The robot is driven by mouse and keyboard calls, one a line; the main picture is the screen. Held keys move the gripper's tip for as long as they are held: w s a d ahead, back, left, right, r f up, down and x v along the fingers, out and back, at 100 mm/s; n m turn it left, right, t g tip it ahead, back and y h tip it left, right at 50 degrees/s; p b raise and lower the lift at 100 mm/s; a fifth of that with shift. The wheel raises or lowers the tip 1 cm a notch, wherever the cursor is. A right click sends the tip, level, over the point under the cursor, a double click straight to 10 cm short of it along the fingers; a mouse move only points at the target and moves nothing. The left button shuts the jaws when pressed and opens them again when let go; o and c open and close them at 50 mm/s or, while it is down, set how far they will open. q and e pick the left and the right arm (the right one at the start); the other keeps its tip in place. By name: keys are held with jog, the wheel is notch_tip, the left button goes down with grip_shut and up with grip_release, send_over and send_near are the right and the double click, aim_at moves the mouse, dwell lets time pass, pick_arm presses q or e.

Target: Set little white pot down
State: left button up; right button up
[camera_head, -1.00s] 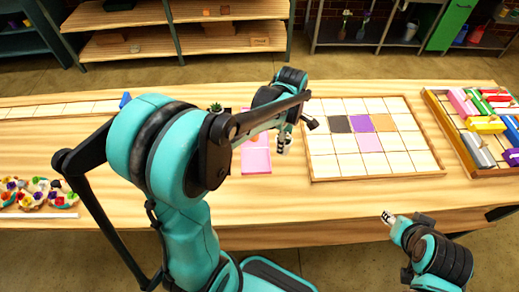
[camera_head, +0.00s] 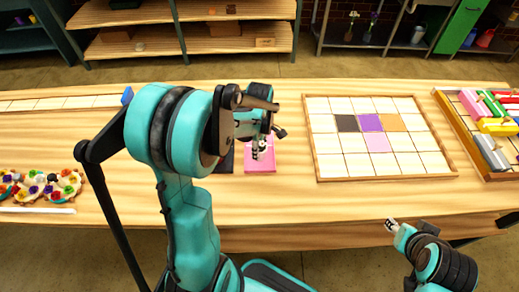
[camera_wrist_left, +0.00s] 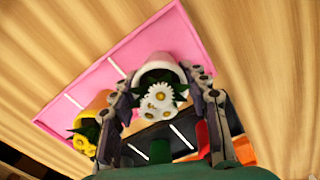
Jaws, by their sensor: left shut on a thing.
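The little white pot (camera_wrist_left: 160,58), with white daisies (camera_wrist_left: 160,97) in it, sits between the fingers of my left gripper (camera_wrist_left: 161,76) in the left wrist view. The fingers are shut on its sides. The pot is over the pink mat (camera_wrist_left: 85,85); I cannot tell whether it touches it. In the head view my left gripper (camera_head: 261,149) is over the pink mat (camera_head: 262,168), and the arm hides the pot. My right gripper (camera_head: 391,225) is near the table's front edge, too small to read.
A dark mat (camera_wrist_left: 165,140) adjoins the pink one. A tiled wooden tray (camera_head: 335,176) lies to the right, with a crate of coloured pieces (camera_head: 447,112) beyond. Flower wreaths (camera_head: 45,187) lie at the left.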

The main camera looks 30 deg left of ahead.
pick_arm(q)
jog(key=shift+f, duration=0.1)
jog(key=o, duration=1.5)
